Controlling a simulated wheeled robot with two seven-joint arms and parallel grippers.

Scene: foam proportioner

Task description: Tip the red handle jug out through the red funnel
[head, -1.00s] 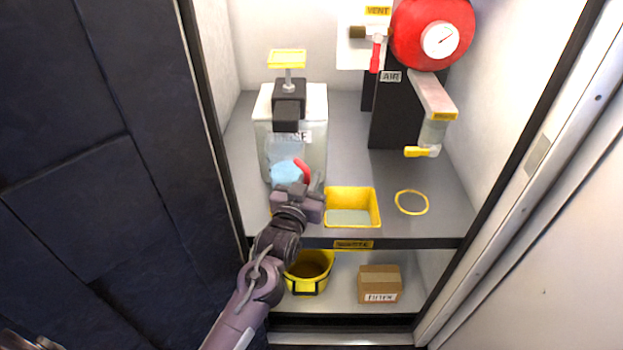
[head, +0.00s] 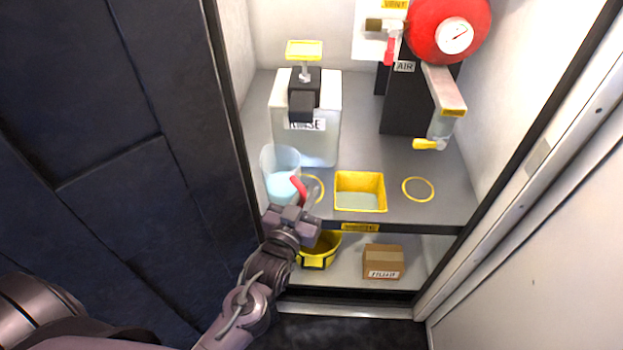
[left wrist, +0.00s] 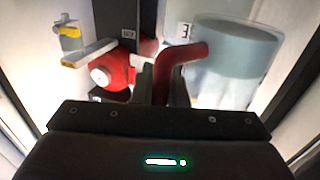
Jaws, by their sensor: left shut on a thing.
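The clear jug (head: 281,172) with pale blue liquid and a red handle (head: 299,189) is at the shelf's left side, held roughly upright. My left gripper (head: 294,210) is shut on the red handle. In the left wrist view the handle (left wrist: 178,66) rises between the fingers (left wrist: 165,98), and the jug (left wrist: 235,62) is to its right. I cannot tell its exact height above the shelf. No red funnel is visible in these frames. My right gripper is out of view.
A white RINSE container (head: 320,145) with a pump stands behind. A yellow basin (head: 360,204) and yellow ring (head: 418,189) are to the right. A red tank (head: 430,25) and clear valve outlet (head: 440,124) are at back right. Below are a yellow bucket (head: 318,250) and a carton (head: 383,262).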

